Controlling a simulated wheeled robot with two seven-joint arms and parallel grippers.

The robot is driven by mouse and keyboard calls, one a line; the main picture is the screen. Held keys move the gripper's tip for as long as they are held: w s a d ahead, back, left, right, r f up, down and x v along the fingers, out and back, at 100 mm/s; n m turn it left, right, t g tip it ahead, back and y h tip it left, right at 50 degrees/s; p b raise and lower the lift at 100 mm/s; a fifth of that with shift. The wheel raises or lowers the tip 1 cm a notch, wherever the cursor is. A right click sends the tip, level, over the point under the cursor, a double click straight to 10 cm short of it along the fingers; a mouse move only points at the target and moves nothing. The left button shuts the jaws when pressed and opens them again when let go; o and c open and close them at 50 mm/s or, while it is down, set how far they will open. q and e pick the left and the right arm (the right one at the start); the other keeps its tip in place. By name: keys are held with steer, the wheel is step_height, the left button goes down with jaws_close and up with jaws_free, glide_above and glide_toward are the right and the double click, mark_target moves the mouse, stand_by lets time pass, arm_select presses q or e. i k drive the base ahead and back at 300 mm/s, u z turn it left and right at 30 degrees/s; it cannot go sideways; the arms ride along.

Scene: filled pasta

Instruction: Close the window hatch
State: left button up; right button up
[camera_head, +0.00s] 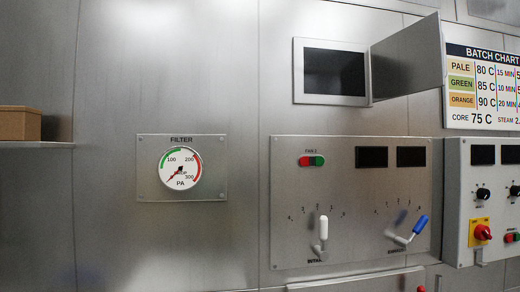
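The window hatch is a framed rectangular opening (333,72) with a dark pane, set in the steel wall right of centre. Its hatch door (410,60) is a grey metal panel on the right side of the frame. The door stands open, swung out to the right. Neither of my grippers shows in this view.
Below the hatch is a control panel (290,225) with a white-handled lever (323,228) and a blue-handled lever (420,225). A batch chart (482,88) hangs right of the door. A filter gauge (180,168) is on the wall at left. A brown box (20,123) sits on a shelf (38,145) at far left.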

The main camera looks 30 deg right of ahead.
mark_target(413, 60)
steer(key=u, duration=2.55)
steer(key=k, duration=2.2)
steer(key=z, duration=2.8)
